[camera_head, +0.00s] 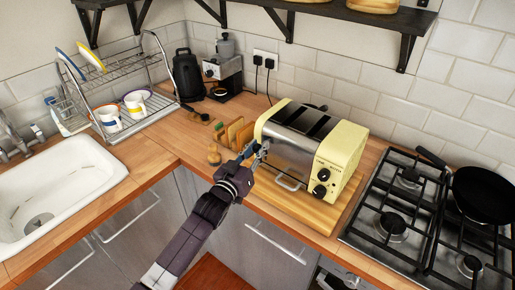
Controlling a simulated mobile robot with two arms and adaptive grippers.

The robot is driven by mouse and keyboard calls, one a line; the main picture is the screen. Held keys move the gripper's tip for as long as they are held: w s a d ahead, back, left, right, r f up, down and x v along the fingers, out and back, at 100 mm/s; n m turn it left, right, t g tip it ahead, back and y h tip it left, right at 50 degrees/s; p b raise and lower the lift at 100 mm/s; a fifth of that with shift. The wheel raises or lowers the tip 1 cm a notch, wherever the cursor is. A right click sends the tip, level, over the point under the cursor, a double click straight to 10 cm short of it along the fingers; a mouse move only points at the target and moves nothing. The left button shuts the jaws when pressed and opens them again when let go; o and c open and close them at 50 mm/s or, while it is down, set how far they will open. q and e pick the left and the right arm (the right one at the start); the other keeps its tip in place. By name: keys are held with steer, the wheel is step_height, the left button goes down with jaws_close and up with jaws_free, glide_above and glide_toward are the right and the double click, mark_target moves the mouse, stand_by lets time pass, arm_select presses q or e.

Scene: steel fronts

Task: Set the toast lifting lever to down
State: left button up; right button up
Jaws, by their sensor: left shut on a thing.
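The cream and steel toaster (308,145) stands on a wooden board on the counter. Its slots face up, and two black knobs are on its right front end. My left gripper (257,152) is at the toaster's left front end, shut on what appears to be the toast lifting lever. The fingers cover the lever, so its height cannot be told. My right gripper is not in view.
The wooden toast rack (236,131) stands just left of the toaster. A gas hob (405,205) with a black pan (484,194) is at the right. The sink (60,190) and dish rack (130,72) are at the left. A black kettle (187,75) stands at the back.

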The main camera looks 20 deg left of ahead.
arm_select(q)
jaws_close()
steer(key=shift+f, duration=0.1)
step_height(320, 180, down, 7)
steer(key=b, duration=0.5)
steer(key=shift+f, duration=0.2)
steer(key=o, duration=1)
jaws_free()
steer(key=shift+s, duration=0.1)
